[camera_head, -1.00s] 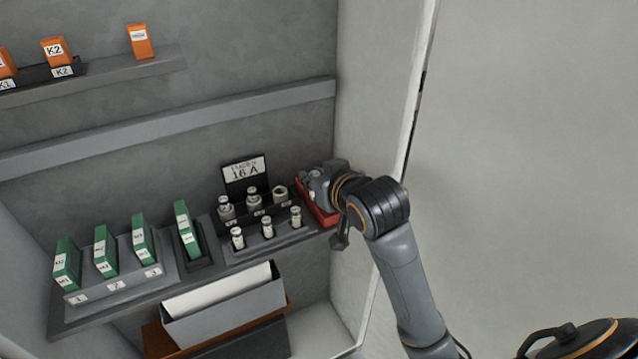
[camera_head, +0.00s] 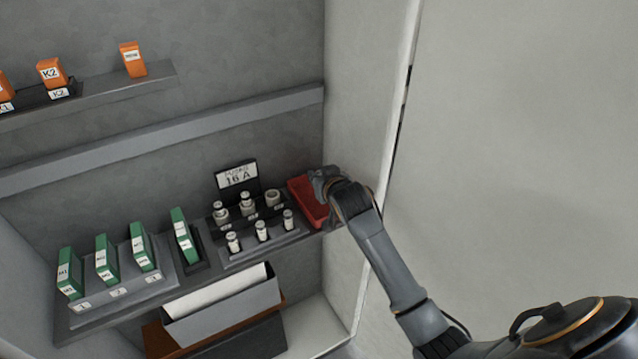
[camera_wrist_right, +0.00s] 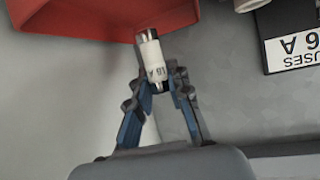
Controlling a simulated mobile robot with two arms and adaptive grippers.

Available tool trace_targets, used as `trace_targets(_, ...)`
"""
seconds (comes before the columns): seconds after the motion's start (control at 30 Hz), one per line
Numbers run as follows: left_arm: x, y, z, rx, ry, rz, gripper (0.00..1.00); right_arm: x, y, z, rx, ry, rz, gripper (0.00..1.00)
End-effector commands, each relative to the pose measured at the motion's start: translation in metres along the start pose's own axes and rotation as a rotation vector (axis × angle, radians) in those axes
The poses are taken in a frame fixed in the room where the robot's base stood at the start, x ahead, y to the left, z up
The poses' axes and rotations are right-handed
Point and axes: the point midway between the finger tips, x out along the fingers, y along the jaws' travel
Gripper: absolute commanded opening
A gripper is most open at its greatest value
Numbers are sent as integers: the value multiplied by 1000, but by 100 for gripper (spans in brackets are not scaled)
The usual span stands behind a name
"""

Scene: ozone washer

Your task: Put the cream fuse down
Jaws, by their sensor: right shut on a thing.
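The cream fuse (camera_wrist_right: 152,58) shows in the right wrist view, a small cylinder with metal ends and dark print. My right gripper (camera_wrist_right: 160,82) is shut on its lower end. The fuse's far end overlaps the edge of the red tray (camera_wrist_right: 100,18) in that view; I cannot tell whether they touch. In the head view my right gripper (camera_head: 322,182) is at the right edge of the red tray (camera_head: 303,200), at the shelf's right end, and the fuse is hidden there. My left gripper is not in view.
Left of the tray stand a fuse rack (camera_head: 270,248) with several cream fuses and a "16 A" sign (camera_head: 237,176). Green modules (camera_head: 143,246) stand further left. The cabinet's side wall (camera_head: 355,110) is close on the right. Orange relays (camera_head: 132,58) sit on the upper shelf.

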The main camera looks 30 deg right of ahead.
Motion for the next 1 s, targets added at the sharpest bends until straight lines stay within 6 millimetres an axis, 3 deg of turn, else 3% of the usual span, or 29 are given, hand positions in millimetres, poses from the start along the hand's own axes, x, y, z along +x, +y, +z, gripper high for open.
trace_targets(0.17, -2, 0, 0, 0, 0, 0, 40, 13, 3, 6, 0, -2, 1, 0)
trace_targets(0.4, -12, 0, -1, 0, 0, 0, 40, 23, 2, 31, -1, 0, 0, 0)
trace_targets(0.77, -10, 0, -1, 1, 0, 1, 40, 25, 2, 36, -1, 0, 0, 0)
trace_targets(0.8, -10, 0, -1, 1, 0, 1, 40, 25, 2, 35, -1, 0, 0, 24)
trace_targets(0.87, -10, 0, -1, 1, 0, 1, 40, 25, 2, 35, -1, 0, 0, 37)
trace_targets(0.9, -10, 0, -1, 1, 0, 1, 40, 25, 2, 35, -1, 0, 0, 41)
trace_targets(1.0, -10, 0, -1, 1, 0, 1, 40, 25, 2, 35, -1, 0, 0, 41)
